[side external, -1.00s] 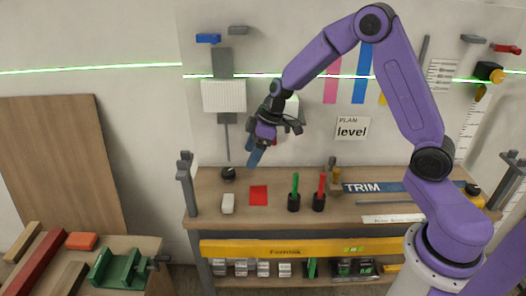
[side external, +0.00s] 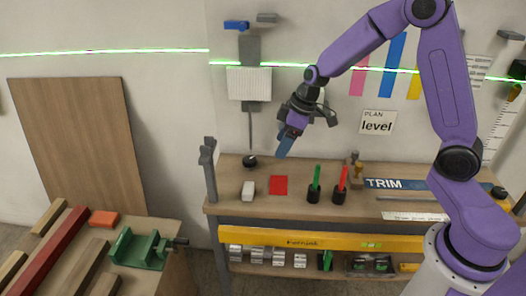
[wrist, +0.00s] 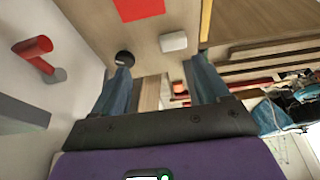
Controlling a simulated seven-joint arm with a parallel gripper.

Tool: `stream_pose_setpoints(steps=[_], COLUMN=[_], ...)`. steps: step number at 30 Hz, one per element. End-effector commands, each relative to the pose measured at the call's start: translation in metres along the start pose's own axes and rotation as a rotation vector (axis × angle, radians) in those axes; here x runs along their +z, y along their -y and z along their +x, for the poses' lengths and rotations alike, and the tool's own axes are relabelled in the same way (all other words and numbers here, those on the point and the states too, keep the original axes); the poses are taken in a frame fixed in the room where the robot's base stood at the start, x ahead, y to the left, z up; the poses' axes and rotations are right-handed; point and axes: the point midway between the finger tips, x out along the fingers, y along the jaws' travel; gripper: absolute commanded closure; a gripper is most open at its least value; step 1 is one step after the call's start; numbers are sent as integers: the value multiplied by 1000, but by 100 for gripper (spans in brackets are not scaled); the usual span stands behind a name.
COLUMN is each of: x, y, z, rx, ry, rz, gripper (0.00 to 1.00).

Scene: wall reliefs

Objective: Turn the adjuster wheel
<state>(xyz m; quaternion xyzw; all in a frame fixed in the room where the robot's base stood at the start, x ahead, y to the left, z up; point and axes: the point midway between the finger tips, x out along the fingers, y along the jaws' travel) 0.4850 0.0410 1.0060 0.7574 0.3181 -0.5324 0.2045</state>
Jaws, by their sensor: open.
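A white ribbed drum-like part (side external: 249,83), which looks like the adjuster wheel, is on a grey vertical mount (side external: 250,48) on the wall in the side external view. A thin grey rod hangs below it. My gripper (side external: 285,145) is to the right of and lower than this part, apart from it in the picture, with its fingers pointing down. In the wrist view my gripper (wrist: 160,70) has its two blue fingers spread wide with nothing held between them. I cannot pick out the ribbed part in the wrist view.
Below is a bench with a black knob (side external: 250,161), white block (side external: 248,190), red square (side external: 278,185) and two upright markers (side external: 315,184). A grey post (side external: 209,170) rises at its left end. A red cylinder (wrist: 35,48) sticks out from the wall in the wrist view.

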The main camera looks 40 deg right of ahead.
Motion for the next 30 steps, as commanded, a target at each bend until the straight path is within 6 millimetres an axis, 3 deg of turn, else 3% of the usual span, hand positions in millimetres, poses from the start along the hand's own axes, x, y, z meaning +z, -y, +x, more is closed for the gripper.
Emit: stream_pose_setpoints(steps=[14,24,30], x=[-35,-67,-77], y=[-6,-18,-22], z=[4,0,-3], rx=[172,352,409], ry=[85,14,-35], rz=[496,849,967], gripper=[25,25,25])
